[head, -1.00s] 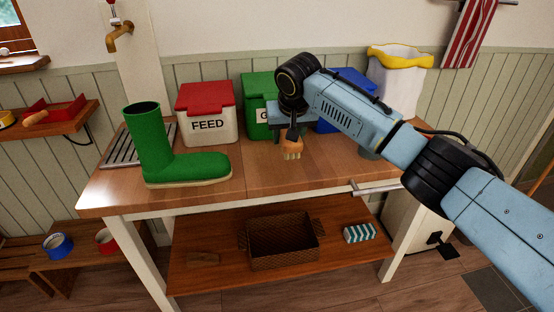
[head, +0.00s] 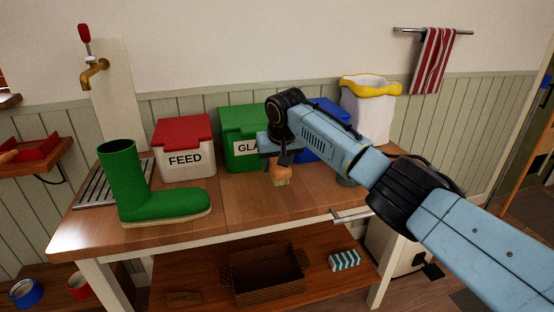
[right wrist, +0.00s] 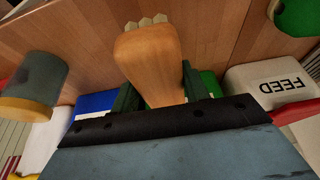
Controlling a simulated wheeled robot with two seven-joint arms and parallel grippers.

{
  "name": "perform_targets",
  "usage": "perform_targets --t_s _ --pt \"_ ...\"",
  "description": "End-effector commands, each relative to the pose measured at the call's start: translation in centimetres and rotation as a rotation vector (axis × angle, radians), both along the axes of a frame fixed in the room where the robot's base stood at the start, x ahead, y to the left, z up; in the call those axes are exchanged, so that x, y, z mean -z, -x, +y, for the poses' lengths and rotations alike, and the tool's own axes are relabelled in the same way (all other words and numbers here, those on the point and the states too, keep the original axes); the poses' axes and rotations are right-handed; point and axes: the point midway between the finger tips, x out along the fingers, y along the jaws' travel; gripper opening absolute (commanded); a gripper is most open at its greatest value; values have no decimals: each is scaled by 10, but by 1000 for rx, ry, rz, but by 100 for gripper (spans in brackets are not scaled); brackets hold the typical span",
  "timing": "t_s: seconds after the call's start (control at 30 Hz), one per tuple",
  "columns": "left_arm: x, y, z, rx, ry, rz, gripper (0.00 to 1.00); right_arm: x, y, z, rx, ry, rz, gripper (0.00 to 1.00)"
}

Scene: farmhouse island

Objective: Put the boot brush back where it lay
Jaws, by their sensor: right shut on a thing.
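The boot brush (head: 282,177) has a tan wooden body and pale bristles. My right gripper (head: 284,158) is shut on it, bristles downward, over the middle of the wooden bench top (head: 247,205). I cannot tell whether the bristles touch the wood. In the right wrist view the brush (right wrist: 148,62) sits between the dark fingers, bristles pointing away from the gripper. The green boot (head: 160,198) stands upright on the bench, left of the brush. My left gripper is not in view.
The red-lidded FEED bin (head: 186,157), a green bin (head: 240,140) and a blue bin (head: 325,120) line the back. Bare wood lies between boot and brush. A basket (head: 265,275) sits on the lower shelf.

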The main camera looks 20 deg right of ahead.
Motion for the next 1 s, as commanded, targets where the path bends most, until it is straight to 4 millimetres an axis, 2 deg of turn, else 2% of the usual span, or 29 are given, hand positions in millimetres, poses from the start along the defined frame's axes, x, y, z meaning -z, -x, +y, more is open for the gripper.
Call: perform_targets --t_s 0.3,0.5,0.7,1.0 --pt "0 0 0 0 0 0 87 39 1 0 1 -1 2 24" --pt "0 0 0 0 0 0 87 57 0 1 1 -1 1 24" --pt "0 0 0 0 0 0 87 66 0 0 0 0 -1 24" --pt "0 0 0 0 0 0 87 67 0 0 0 0 -1 24"
